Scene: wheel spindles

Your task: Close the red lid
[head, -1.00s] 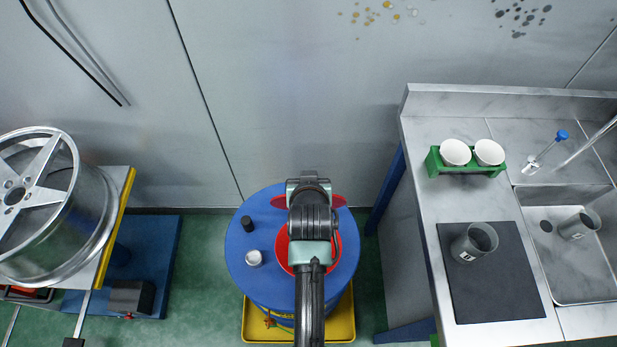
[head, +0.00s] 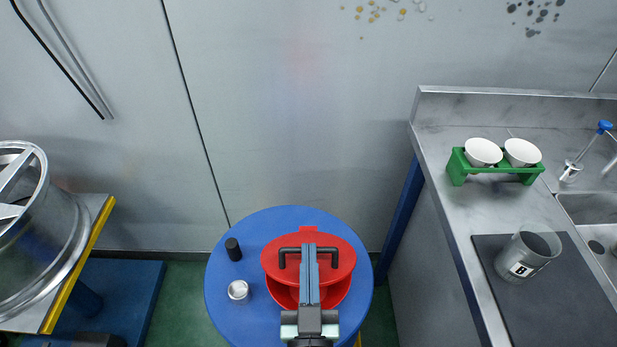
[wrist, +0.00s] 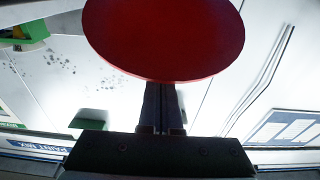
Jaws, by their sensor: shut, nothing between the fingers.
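The round red lid (head: 341,267) with a black bar handle (head: 290,251) is tilted over the red funnel (head: 334,297) on the blue drum, with a gap at its front edge. In the wrist view, the lid (wrist: 165,38) fills the upper middle as a dark red disc. My gripper (head: 308,255) is shut and empty. Its fingers lie across the lid's upper side, near the handle; whether they touch cannot be told. In the wrist view, the lid hides the fingertips.
The blue drum top (head: 222,285) holds a black cap (head: 233,249) and a silver cap (head: 238,290) left of the lid. A steel bench (head: 440,170) with a green cup rack (head: 457,168) and grey mug (head: 520,257) stands right. A wheel (head: 75,235) stands left.

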